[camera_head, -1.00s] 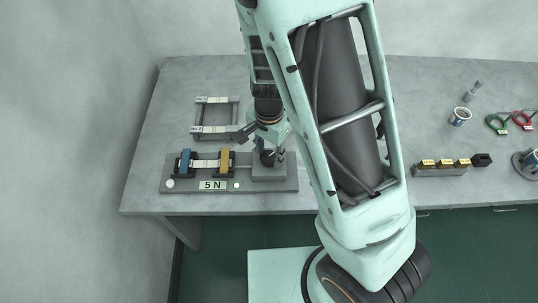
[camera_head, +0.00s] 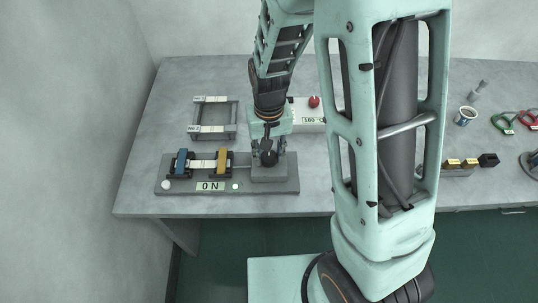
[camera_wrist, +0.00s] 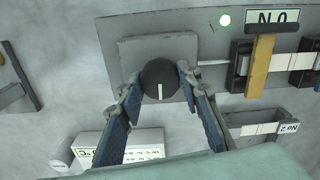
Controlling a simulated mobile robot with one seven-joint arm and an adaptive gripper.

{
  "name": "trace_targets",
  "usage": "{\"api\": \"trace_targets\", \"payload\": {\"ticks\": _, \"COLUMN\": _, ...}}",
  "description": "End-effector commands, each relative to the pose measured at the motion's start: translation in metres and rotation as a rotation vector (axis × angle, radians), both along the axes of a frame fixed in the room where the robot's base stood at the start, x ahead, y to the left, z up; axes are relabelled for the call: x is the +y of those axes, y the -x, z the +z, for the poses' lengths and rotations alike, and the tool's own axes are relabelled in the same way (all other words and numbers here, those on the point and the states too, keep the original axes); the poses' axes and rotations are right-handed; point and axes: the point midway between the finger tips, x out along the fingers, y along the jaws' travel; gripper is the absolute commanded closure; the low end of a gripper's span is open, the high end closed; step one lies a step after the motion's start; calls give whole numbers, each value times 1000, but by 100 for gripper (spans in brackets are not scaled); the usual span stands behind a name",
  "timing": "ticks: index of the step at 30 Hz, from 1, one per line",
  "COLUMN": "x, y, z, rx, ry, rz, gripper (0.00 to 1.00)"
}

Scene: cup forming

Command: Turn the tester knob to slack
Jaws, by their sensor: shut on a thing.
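The tester is a grey base (camera_head: 285,187) with a blue clamp (camera_head: 181,162) and a yellow clamp (camera_head: 223,161), a pale strip between them. Its display (camera_head: 210,186) reads 0 N, beside a small lit greenish lamp (camera_head: 235,186). The dark round knob (camera_wrist: 160,76) sits on a raised block at the tester's right end. Its white mark points toward the bottom of the wrist view. My gripper (camera_wrist: 159,82) is shut on the knob, one finger on each side. In the head view my gripper (camera_head: 268,150) comes down over the knob and partly hides it.
A metal rack (camera_head: 236,118) with labelled strips stands behind the tester. A white box (camera_head: 302,124) marked 180 °C with a red ball (camera_head: 314,101) stands behind my gripper. My arm hides the table's middle.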

Motion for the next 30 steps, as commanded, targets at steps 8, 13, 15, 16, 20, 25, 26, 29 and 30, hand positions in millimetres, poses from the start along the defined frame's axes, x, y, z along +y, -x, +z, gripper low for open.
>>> {"api": "trace_targets", "payload": {"ticks": 8, "x": 0, "y": 0, "z": 0, "rx": -1, "ry": 0, "rz": 59, "gripper": 92}}
{"api": "trace_targets", "payload": {"ticks": 13, "x": 0, "y": 0, "z": 0, "rx": -1, "ry": 0, "rz": 66, "gripper": 92}}
{"api": "trace_targets", "payload": {"ticks": 15, "x": 0, "y": 0, "z": 0, "rx": -1, "ry": 0, "rz": 66, "gripper": 92}}
{"api": "trace_targets", "payload": {"ticks": 16, "x": 0, "y": 0, "z": 0, "rx": -1, "ry": 0, "rz": 66, "gripper": 92}}
{"api": "trace_targets", "payload": {"ticks": 20, "x": 0, "y": 0, "z": 0, "rx": -1, "ry": 0, "rz": 66, "gripper": 92}}
{"api": "trace_targets", "payload": {"ticks": 25, "x": 0, "y": 0, "z": 0, "rx": 0, "ry": 0, "rz": 65, "gripper": 51}}
{"api": "trace_targets", "payload": {"ticks": 26, "x": 0, "y": 0, "z": 0, "rx": 0, "ry": 0, "rz": 65, "gripper": 50}}
{"api": "trace_targets", "payload": {"ticks": 29, "x": 0, "y": 0, "z": 0, "rx": 0, "ry": 0, "rz": 64, "gripper": 50}}
{"api": "trace_targets", "payload": {"ticks": 30, "x": 0, "y": 0, "z": 0, "rx": 0, "ry": 0, "rz": 64, "gripper": 50}}
